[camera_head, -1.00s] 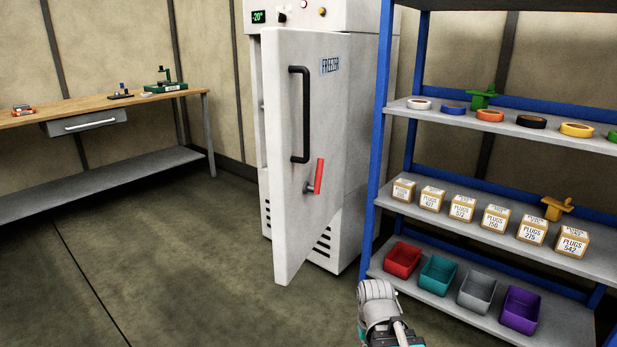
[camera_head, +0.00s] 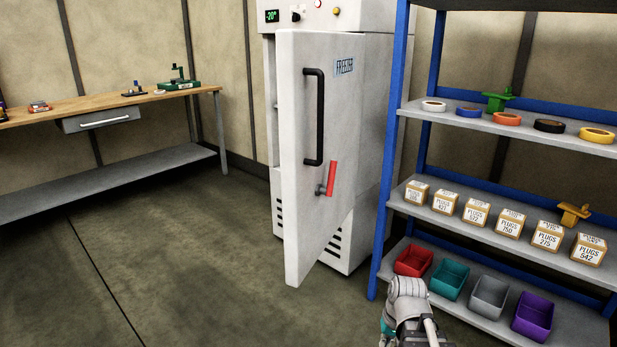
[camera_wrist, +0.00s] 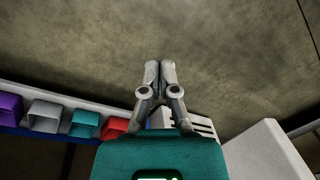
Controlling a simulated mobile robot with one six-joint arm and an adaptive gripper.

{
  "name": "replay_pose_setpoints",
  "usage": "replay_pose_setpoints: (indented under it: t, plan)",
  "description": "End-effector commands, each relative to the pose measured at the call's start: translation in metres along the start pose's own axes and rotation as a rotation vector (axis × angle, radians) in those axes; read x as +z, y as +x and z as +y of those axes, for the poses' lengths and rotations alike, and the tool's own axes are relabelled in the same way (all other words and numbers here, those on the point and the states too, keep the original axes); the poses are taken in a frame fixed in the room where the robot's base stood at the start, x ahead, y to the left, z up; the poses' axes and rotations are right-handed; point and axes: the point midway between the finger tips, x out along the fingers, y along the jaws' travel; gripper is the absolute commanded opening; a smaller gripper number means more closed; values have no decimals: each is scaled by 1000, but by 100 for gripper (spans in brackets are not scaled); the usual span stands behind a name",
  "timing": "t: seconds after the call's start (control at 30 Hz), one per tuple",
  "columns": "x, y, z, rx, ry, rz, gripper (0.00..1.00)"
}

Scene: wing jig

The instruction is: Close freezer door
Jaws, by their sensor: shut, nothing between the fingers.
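The white freezer (camera_head: 366,130) stands behind its door in the head view. The freezer door (camera_head: 307,210) hangs partly open, swung out toward me, with a black bar handle (camera_head: 314,118) and a red lever (camera_head: 331,178) on its face. In the wrist view a white slab (camera_wrist: 268,150), which looks like the door, shows at the lower right. My gripper (camera_wrist: 160,66) is shut and empty over the floor in the wrist view, apart from the door. In the head view my arm shows at the bottom, right of the door, and the fingertips cannot be made out.
A blue-framed shelf (camera_head: 393,150) with tape rolls, plug boxes and coloured bins stands close right of the freezer. The red bin (camera_head: 413,261) is near my arm. A wooden workbench (camera_head: 120,103) stands at the left. The floor (camera_head: 180,260) left of the door is clear.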

Motion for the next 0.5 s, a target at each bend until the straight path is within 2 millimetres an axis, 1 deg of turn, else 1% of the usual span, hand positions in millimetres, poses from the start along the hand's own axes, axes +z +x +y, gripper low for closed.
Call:
replay_pose_setpoints:
  t: [0.03,0.17,0.27,0.37,0.5]
  plan:
    - [-9,-10,-7,-42,5,7,0]
    - [-31,-31,-31,-188,21,34,0]
    - [-51,-52,-51,-319,39,58,0]
    - [-71,-76,-69,-454,60,85,0]
    - [-100,-115,-92,-643,94,123,0]
